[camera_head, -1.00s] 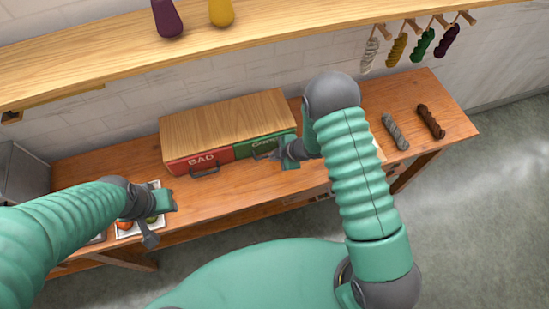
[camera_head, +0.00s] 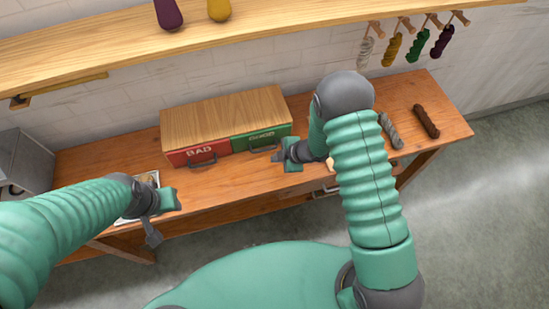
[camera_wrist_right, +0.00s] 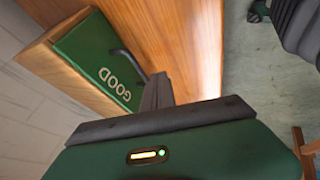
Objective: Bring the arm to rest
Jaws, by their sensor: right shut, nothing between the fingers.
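My right gripper (camera_head: 281,158) is shut and empty, over the worktable just in front of the green GOOD drawer (camera_head: 262,139). In the right wrist view its dark fingers (camera_wrist_right: 157,92) are together, and the GOOD drawer front (camera_wrist_right: 100,62) with its handle lies beyond them. My right arm bends up at the elbow over the table's right half. My left gripper (camera_head: 160,215) hangs at the table's front edge at left, over a pale tray (camera_head: 122,219) that it mostly hides. Whether its fingers are open is unclear.
A wood-topped box with a closed red BAD drawer (camera_head: 196,155) stands at the table's back. Grey (camera_head: 390,130) and brown (camera_head: 426,121) skeins lie at right. Several skeins hang on wall pegs above. A metal box (camera_head: 25,160) stands at far left.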

